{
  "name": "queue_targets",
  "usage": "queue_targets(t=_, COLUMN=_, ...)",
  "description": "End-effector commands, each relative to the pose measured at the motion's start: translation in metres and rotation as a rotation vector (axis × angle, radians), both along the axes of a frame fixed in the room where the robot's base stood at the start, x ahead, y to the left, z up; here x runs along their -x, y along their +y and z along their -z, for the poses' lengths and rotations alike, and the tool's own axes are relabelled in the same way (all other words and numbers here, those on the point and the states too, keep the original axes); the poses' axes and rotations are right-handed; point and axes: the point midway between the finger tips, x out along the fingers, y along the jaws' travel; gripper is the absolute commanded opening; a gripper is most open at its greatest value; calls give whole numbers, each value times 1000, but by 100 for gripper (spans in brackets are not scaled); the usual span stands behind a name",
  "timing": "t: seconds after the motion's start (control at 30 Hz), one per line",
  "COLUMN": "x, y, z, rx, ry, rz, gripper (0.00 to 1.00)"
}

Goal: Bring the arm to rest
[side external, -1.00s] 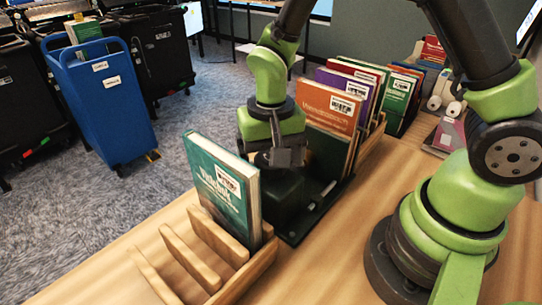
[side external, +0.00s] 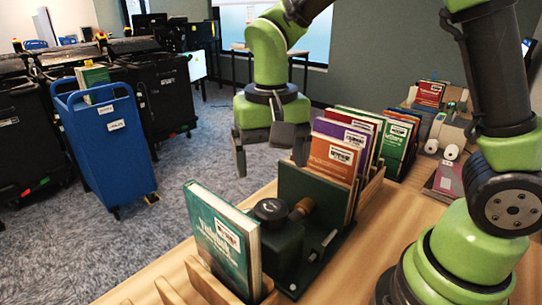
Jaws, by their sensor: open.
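My gripper (side external: 268,150) hangs in the air above and behind the table's far edge, fingers pointing down. Its fingers are apart and nothing shows between them. It is beside the row of books and higher than the dark green device (side external: 282,245) on the table. My arm comes in from the top of the picture and its base stands at the lower right.
A teal book (side external: 222,240) stands in a wooden slotted rack (side external: 207,283) at the front. Several books, an orange one (side external: 333,158) nearest, stand in a row behind the device. A blue cart (side external: 108,145) stands on the carpet at left. Wooden table (side external: 355,255) is clear at centre right.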

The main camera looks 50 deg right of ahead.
Motion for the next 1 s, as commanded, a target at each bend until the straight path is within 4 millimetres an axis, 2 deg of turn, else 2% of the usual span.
queue_targets(t=0.17, x=1, y=0, z=-2, rx=-3, ry=-5, rz=-1, gripper=86)
queue_targets(t=0.27, x=6, y=-3, z=-12, rx=-19, ry=-37, rz=-7, gripper=86)
queue_targets(t=0.33, x=13, y=-7, z=-26, rx=-38, ry=-82, rz=-20, gripper=86)
queue_targets(t=0.5, x=48, y=-19, z=-67, rx=-94, ry=-250, rz=-70, gripper=86)
queue_targets(t=0.6, x=72, y=-25, z=-83, rx=-113, ry=-358, rz=-105, gripper=86)
queue_targets(t=0.8, x=112, y=-31, z=-98, rx=-121, ry=-545, rz=-167, gripper=86)
queue_targets(t=1.0, x=130, y=-33, z=-99, rx=-111, ry=-637, rz=-198, gripper=86)
